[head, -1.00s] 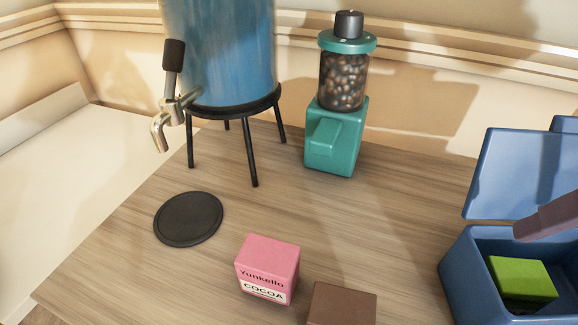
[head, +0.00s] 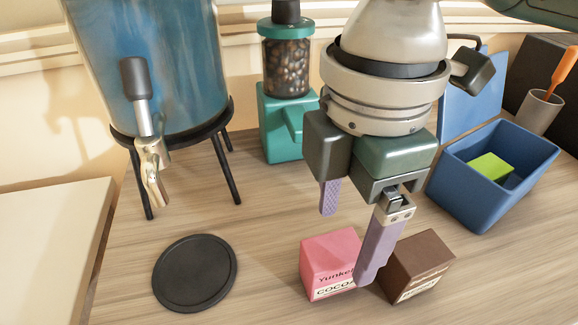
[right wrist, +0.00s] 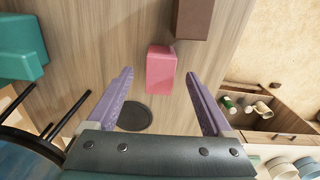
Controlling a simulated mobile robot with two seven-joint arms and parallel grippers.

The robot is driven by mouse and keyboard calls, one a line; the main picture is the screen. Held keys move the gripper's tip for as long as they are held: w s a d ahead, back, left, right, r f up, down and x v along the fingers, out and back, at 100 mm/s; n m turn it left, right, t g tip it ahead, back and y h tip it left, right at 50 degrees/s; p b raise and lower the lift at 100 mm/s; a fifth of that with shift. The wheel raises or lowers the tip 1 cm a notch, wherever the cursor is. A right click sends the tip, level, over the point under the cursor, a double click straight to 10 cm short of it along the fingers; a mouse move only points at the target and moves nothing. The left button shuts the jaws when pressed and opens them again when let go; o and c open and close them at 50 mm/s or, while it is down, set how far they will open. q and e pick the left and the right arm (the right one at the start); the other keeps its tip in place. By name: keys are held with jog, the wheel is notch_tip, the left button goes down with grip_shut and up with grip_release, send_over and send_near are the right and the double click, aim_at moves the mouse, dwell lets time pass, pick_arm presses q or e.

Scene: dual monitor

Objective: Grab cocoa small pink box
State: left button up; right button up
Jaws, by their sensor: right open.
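The small pink cocoa box (head: 329,258) stands on the wooden table, its label facing front. My right gripper (head: 348,247) is open and empty above it, fingers pointing down. In the head view one purple finger crosses in front of the box's right side and hides part of the label; the other is behind and to the left. In the right wrist view the pink box (right wrist: 160,70) appears between the open fingertips (right wrist: 159,73), with space on both sides. I cannot tell the exact height gap. My left gripper is not in view.
A brown box (head: 418,268) stands close right of the pink one. A black round coaster (head: 195,273) lies left. A blue dispenser (head: 150,60), teal coffee grinder (head: 281,125) and blue bin (head: 470,195) stand around.

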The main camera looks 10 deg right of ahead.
aim_at(332, 265)
jog(key=shift+f, duration=0.9)
jog(key=f, duration=0.1)
jog(key=f+b, duration=0.1)
jog(key=f, duration=0.3)
jog(key=shift+s+a+b, duration=0.1)
jog(key=shift+a+b, duration=0.2)
jog(key=shift+a, duration=0.1)
jog(key=shift+r, duration=0.1)
jog(key=c, duration=0.4)
grip_shut()
